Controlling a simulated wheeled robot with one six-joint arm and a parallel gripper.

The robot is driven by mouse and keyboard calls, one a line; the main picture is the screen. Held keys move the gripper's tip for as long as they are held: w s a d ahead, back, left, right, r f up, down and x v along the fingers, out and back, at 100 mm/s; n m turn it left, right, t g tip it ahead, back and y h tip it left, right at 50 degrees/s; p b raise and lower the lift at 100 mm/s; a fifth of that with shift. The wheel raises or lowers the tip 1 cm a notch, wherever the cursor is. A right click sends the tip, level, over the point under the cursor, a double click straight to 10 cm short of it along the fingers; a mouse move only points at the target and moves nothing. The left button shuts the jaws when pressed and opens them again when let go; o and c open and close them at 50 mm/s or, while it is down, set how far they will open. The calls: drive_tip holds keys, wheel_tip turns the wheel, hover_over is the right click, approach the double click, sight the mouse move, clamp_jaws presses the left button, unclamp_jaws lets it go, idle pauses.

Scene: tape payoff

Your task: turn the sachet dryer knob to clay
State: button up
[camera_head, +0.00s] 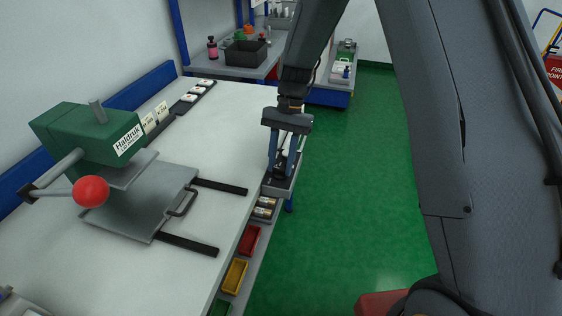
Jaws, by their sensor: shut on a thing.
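My gripper (281,172), with blue fingers, points down at the right edge of the white bench. It is shut on a small dark part on or just above a small grey unit (292,183) at the bench edge. The fingers hide most of that part. I cannot tell for sure whether it is the sachet dryer knob. No clay mark or knob pointer can be read from here.
Red (249,240) and yellow (235,275) bins sit below the bench edge.

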drive_tip(key=n, duration=0.2)
drive_tip(key=n+h, duration=0.2)
drive_tip(key=n, duration=0.1)
drive_tip(key=shift+w+a+n, duration=0.1)
drive_tip(key=shift+a+n, duration=0.15)
drive_tip(key=shift+n, duration=0.05)
drive_tip(key=shift+a+n+h+p, duration=0.15)
drive_tip(key=shift+n+h, duration=0.3)
drive_tip(key=shift+n, duration=0.65)
drive_tip(key=shift+d+n+h+p, duration=0.15)
drive_tip(key=shift+n+h, duration=0.3)
drive_tip(key=shift+n, duration=0.65)
drive_tip(key=shift+a, duration=0.1)
drive_tip(key=o, duration=1)
drive_tip(key=shift+o, duration=0.2)
drive_tip(key=b+v, duration=0.2)
drive_tip(key=v, duration=0.5)
drive_tip(key=shift+r, duration=0.35)
